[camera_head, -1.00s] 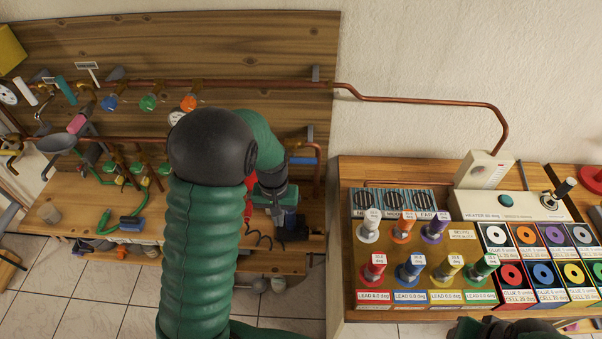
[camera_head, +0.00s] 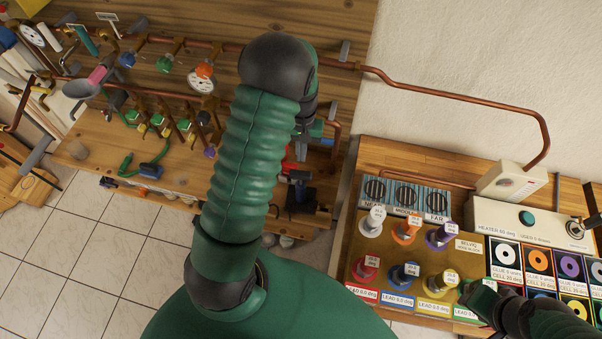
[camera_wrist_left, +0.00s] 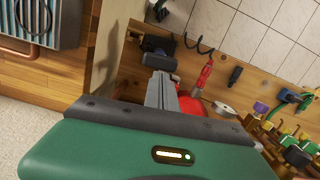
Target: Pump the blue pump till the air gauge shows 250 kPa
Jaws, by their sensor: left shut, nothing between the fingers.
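My left gripper (camera_head: 312,130) is over the workbench, partly hidden behind my own arm in the head view. In the left wrist view its fingers (camera_wrist_left: 160,92) are together and empty, above a red object (camera_wrist_left: 193,106). A small blue part (camera_head: 326,143) shows just beside the gripper; I cannot tell whether it belongs to the blue pump or whether they touch. A white round gauge (camera_head: 201,80) is on the pipe board, its reading too small to make out. My right gripper (camera_head: 482,300) is by the glue and lead panel at lower right; its fingers are unclear.
Copper pipes with coloured valves (camera_head: 165,63) run along the wooden board. Another dial gauge (camera_head: 32,35) is at far left. A dark tool (camera_head: 299,190) is at the bench's right end. A panel with coloured knobs (camera_head: 407,232) stands right. Tiled floor (camera_head: 95,235) is clear at left.

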